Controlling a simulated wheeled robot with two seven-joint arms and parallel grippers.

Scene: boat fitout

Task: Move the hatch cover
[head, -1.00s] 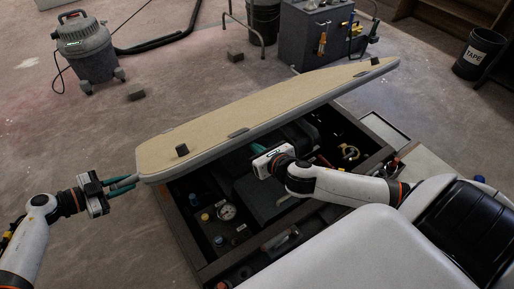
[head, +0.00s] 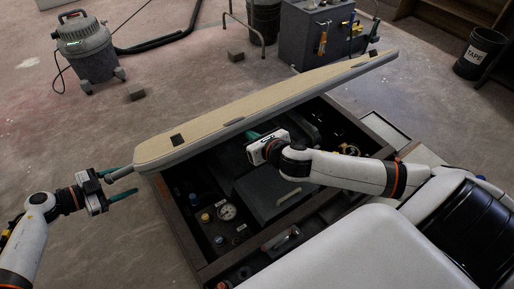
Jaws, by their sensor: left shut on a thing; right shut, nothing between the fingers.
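The hatch cover (head: 225,112) is a long tan board with a grey edge. It is raised and tilted above the open compartment (head: 190,250), across its far side. My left gripper (head: 121,184) is at the cover's left end, shut on a grey part there; the exact contact is small in view. My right gripper (head: 254,137) is under the cover's near edge, over the compartment, shut and empty. Its fingertips are partly hidden, and I cannot tell whether they touch the cover's underside.
The compartment holds a grey box (head: 262,187), a gauge (head: 227,212) and several small fittings.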

